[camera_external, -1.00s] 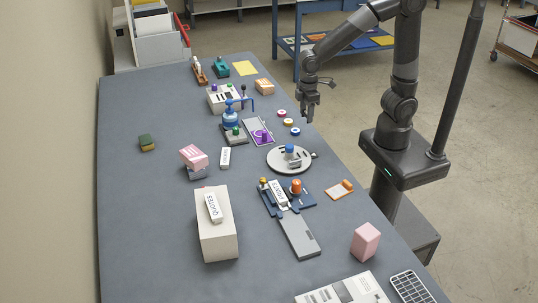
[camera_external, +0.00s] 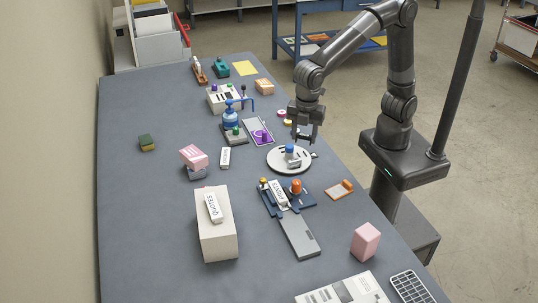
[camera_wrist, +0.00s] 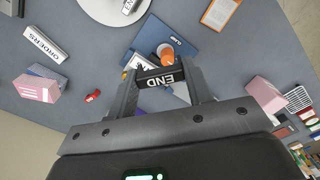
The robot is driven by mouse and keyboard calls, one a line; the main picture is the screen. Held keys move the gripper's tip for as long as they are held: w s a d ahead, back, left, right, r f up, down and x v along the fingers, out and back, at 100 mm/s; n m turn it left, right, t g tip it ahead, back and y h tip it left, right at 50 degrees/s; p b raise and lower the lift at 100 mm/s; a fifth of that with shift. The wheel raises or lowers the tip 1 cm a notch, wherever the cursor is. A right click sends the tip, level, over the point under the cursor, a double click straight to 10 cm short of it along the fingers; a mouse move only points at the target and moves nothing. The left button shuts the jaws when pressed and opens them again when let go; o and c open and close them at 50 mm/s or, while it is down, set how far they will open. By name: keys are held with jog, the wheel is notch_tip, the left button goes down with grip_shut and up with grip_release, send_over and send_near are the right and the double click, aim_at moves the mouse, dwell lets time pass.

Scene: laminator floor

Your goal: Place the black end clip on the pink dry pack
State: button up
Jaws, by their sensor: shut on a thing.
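My gripper (camera_external: 303,138) is over the table near the round white plate. It is shut on the black end clip (camera_wrist: 160,80), whose white "END" lettering appears upside down between the fingers in the wrist view. In the external view the clip cannot be told apart from the dark fingers. A pink pack with pale markings (camera_external: 194,156) rests tilted on a grey-blue block at the left; it also shows in the wrist view (camera_wrist: 38,88). A plain pink block (camera_external: 365,242) stands at the right front. I cannot read which is the dry pack.
The round white plate (camera_external: 278,163) carries a blue-topped item. A blue holder (camera_external: 306,201) bears a white clip and an orange knob. A white clip (camera_external: 225,158) lies beside the left pack. A beige box (camera_external: 216,235) with a "QUOTES" clip stands in front.

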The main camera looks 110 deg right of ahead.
jog(key=a+r+n, duration=0.1)
jog(key=a+n, duration=0.2)
jog(key=a, duration=0.7)
jog(key=n, duration=0.5)
send_over(368, 231)
notch_tip(368, 231, down, 5)
jog(key=shift+r, duration=0.15)
jog(key=shift+f, duration=2.05)
jog(key=shift+f, duration=0.15)
jog(key=o, duration=0.9)
jog(key=shift+o, duration=0.2)
